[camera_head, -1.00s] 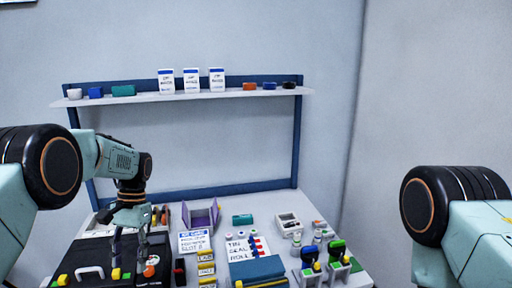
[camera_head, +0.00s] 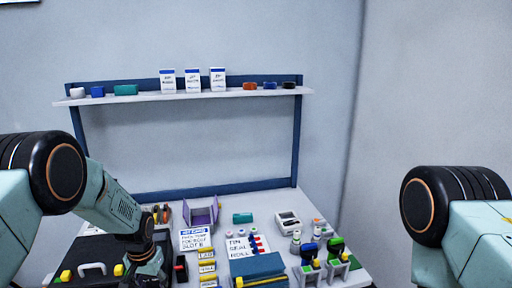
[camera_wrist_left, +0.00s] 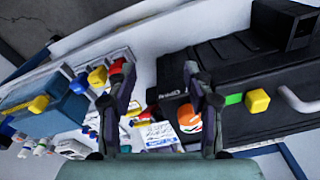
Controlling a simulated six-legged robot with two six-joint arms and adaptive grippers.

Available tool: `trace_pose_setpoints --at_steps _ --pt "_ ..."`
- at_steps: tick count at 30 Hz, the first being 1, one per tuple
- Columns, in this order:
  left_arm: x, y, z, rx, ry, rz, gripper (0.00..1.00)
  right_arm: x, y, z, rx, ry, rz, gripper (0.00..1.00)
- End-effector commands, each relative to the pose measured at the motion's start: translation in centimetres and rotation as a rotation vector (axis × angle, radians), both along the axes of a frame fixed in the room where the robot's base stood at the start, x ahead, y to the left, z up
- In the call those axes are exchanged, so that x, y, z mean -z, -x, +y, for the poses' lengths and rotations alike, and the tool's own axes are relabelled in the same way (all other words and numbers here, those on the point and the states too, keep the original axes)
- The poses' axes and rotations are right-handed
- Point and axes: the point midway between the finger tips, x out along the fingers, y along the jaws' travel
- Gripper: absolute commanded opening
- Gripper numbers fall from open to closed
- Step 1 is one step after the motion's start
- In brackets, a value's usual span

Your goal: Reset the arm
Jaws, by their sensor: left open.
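My left arm comes in from the left in the head view, and its gripper (camera_head: 150,272) hangs low over the right part of a black case. The left wrist view shows the same gripper (camera_wrist_left: 162,88) with its two fingers wide apart and nothing held between them. The black case (camera_wrist_left: 240,75) lies beyond the fingers, with a yellow latch, a green part and a pale handle. Small coloured items lie beyond the other finger. My right arm shows only as an upper part at the right edge of the head view; its gripper is out of view.
On the table are a purple open box (camera_head: 202,213), a white card (camera_head: 194,239), a blue box (camera_head: 257,266), a white device (camera_head: 287,222) and two stands with coloured tools. A shelf (camera_head: 200,96) with white cartons spans the back.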

Motion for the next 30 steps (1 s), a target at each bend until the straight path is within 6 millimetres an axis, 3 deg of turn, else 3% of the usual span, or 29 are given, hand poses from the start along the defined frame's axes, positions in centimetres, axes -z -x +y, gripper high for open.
trace_pose_setpoints --at_steps 1,6,13,17,24,27,30 --pt "1.6 1.5 -0.5 -0.007 0.008 -0.015 0.52 0.0 0.0 0.0 0.0 0.0 0.0 0.4" --pt "5.8 6.7 -1.9 -0.041 0.033 -0.083 0.52 0.0 0.0 0.0 0.0 0.0 0.0 0.4" --pt "9.1 16.6 -3.5 -0.093 0.053 -0.128 0.52 0.0 0.0 0.0 0.0 0.0 0.0 0.4" --pt "9.4 23.2 -4.1 -0.117 0.056 -0.12 0.52 0.0 0.0 0.0 0.0 0.0 0.0 0.4" --pt "7.7 35.4 -4.6 -0.133 0.044 -0.005 0.52 0.0 0.0 0.0 0.0 0.0 0.0 0.4" --pt "7.1 38.5 -4.8 -0.131 0.04 0.06 0.52 0.0 0.0 0.0 0.0 0.0 0.0 0.4" --pt "6.9 40.1 -4.8 -0.127 0.038 0.095 0.52 0.0 0.0 0.0 0.0 0.0 0.0 0.4"
